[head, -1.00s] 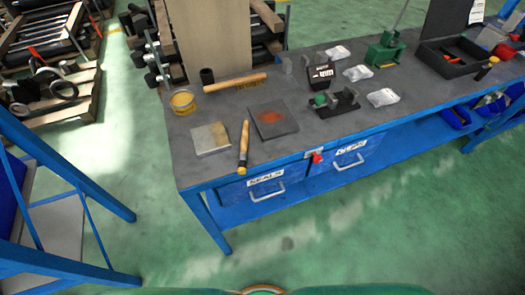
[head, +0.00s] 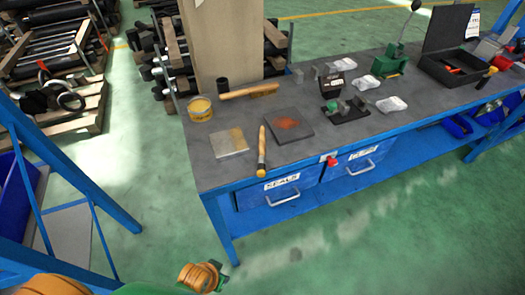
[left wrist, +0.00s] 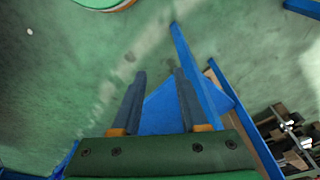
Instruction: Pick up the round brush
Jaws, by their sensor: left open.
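The round brush (head: 262,151) lies on the grey bench top near its front edge, in the head view. It has a light wooden handle pointing to the back, a dark band and a short yellowish tip at the front. In the left wrist view my left gripper (left wrist: 160,73) is open and empty, with two dark fingers apart above the green floor and blue bench parts. In the head view only orange and green parts of my left arm show at the bottom, below and left of the bench, well apart from the brush. My right gripper is not in view.
Beside the brush lie a metal plate (head: 229,143) and a dark stained plate (head: 287,124). Behind are a yellow tin (head: 200,109) and a long-handled brush (head: 247,91). The blue bench (head: 232,213) has drawers in front. Another blue frame (head: 95,190) stands at left.

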